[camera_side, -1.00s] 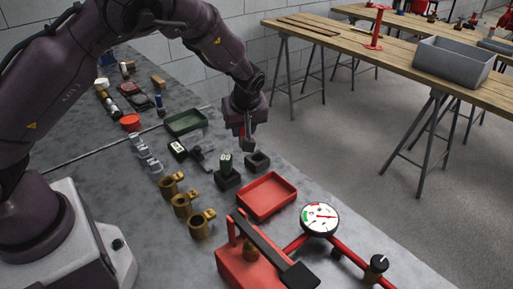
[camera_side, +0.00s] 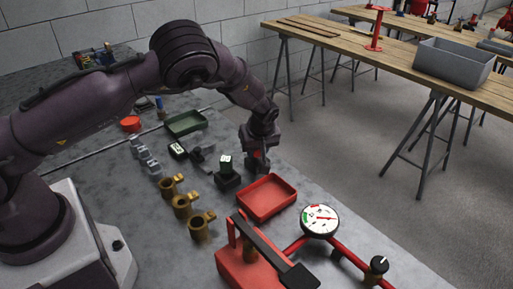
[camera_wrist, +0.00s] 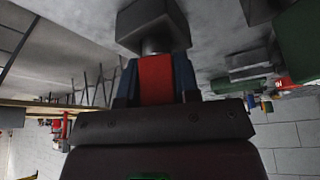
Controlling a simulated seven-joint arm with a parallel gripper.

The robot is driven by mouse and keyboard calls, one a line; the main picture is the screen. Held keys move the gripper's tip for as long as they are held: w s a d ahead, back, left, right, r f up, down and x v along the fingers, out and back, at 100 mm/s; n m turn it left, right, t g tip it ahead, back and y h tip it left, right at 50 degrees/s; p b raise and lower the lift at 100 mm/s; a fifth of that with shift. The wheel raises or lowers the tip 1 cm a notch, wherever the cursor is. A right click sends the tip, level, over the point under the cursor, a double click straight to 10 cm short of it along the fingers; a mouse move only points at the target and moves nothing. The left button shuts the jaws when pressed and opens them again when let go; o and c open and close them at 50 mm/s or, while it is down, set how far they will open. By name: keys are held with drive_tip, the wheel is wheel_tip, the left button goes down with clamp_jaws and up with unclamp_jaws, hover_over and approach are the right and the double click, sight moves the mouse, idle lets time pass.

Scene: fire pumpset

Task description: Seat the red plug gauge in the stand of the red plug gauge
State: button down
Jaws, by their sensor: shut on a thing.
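The red plug gauge (camera_wrist: 156,80) has a red grip and a grey metal end. My gripper (camera_side: 258,160) is shut on the red grip, with a finger on each side in the wrist view (camera_wrist: 156,82). The dark square stand (camera_wrist: 152,22) lies straight beyond the fingertips, in line with the gauge. A short length of the grey end shows between grip and stand. It meets the stand in the picture, but how deep it sits, if at all, I cannot tell. In the side view my gripper is over the stand and mostly hides it.
A red tray (camera_side: 267,213) lies close in front. Brass fittings (camera_side: 182,205), a green tray (camera_side: 203,117) and a dial gauge (camera_side: 319,219) are nearby.

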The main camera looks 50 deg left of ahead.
drive_tip(key=shift+f, duration=0.15)
drive_tip(key=c, duration=0.8)
unclamp_jaws()
drive_tip(key=shift+c, duration=0.2)
drive_tip(key=s+d+r+m+h, duration=0.15)
drive_tip(key=s+r, duration=0.25)
drive_tip(key=r, duration=0.6)
drive_tip(key=s+d+r+m+h, duration=0.15)
drive_tip(key=s+r, duration=0.25)
drive_tip(key=r, duration=0.6)
drive_tip(key=s+r+m+t, duration=0.1)
drive_tip(key=s+r+m, duration=0.2)
drive_tip(key=s, duration=0.4)
drive_tip(key=s+d+r+m+t, duration=0.1)
drive_tip(key=s+r+m, duration=0.3)
drive_tip(key=s, duration=0.4)
drive_tip(key=s+d+r+m+t+h, duration=0.1)
drive_tip(key=s+r+m+t, duration=0.1)
drive_tip(key=s, duration=0.5)
wheel_tip(320, 180, up, 3)
drive_tip(key=shift+s+f+m, duration=0.2)
drive_tip(key=shift+s+m, duration=0.15)
drive_tip(key=shift+m, duration=0.45)
